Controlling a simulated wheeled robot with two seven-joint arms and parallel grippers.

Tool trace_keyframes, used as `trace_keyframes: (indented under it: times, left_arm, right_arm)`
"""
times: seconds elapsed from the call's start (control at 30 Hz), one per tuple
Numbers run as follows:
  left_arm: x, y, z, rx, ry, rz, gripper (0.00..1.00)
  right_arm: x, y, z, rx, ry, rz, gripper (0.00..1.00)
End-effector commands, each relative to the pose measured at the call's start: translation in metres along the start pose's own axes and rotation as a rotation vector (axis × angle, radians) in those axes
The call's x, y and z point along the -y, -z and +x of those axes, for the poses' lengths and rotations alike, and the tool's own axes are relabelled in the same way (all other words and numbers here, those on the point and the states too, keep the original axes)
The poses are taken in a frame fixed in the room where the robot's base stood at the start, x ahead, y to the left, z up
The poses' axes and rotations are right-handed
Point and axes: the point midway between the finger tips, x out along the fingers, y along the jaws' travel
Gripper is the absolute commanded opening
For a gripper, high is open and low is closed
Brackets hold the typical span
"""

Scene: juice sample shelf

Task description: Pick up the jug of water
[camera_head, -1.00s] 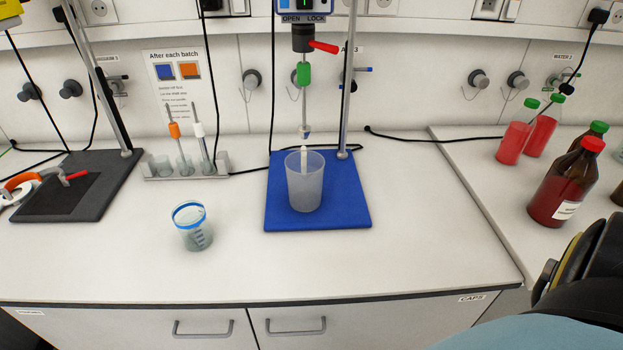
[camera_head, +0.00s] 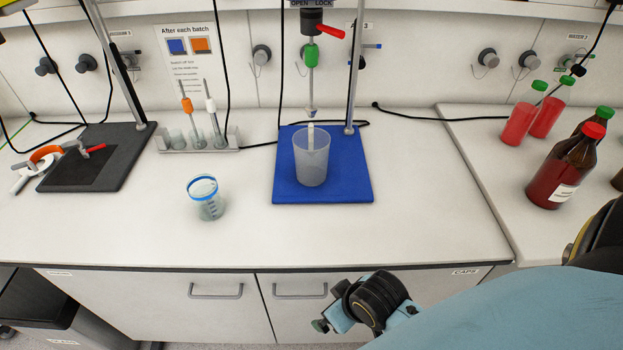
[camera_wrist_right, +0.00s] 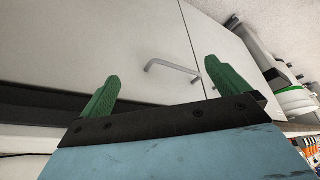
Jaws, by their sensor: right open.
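A small clear jug of water (camera_head: 208,207) with a blue rim stands upright on the white bench, left of centre in the head view. A frosted beaker (camera_head: 312,165) stands on a blue stand base to its right. My right gripper (camera_wrist_right: 160,75) is open in the right wrist view, its two green fingers apart with nothing between them. It faces the cabinet fronts. In the head view my right arm shows at the bottom, in front of the bench and below its top; the fingers are not clear there. My left gripper is out of view.
A dark stand base (camera_head: 95,160) is at the left. A rack (camera_head: 185,146) with probes is behind the jug. A brown bottle (camera_head: 568,172) with a red cap stands at the right. The bench front edge (camera_head: 200,267) is clear. A cabinet handle (camera_wrist_right: 172,67) is ahead of the wrist.

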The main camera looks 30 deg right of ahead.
Motion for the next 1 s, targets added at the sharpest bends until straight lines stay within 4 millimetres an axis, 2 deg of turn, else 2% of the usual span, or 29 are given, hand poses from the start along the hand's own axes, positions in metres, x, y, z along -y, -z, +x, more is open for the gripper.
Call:
trace_keyframes:
  times: [0.03,0.1,0.27,0.33,0.57,0.7,0.9,1.0]
  left_arm:
    - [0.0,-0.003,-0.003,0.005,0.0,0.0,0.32]
    - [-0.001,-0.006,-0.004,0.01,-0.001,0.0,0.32]
    - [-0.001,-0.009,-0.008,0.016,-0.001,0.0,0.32]
    - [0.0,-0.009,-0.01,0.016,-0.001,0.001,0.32]
    - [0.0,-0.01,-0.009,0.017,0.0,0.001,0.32]
    - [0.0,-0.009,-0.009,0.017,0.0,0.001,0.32]
    - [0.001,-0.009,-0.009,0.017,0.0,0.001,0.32]
    - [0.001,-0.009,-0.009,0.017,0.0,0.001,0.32]
  right_arm:
    - [-0.001,0.007,-0.017,-0.014,-0.002,0.001,1.0]
    - [-0.002,0.015,-0.035,-0.027,-0.003,0.002,1.0]
    - [-0.004,0.027,-0.073,-0.054,-0.007,0.003,1.0]
    - [-0.009,0.044,-0.089,-0.117,-0.016,0.013,1.0]
    - [-0.033,0.097,-0.076,-0.36,-0.046,0.057,1.0]
    - [-0.053,0.133,-0.076,-0.54,-0.078,0.089,1.0]
    - [-0.095,0.187,-0.09,-0.865,-0.155,0.15,1.0]
    - [-0.114,0.203,-0.101,-1.003,-0.196,0.177,1.0]
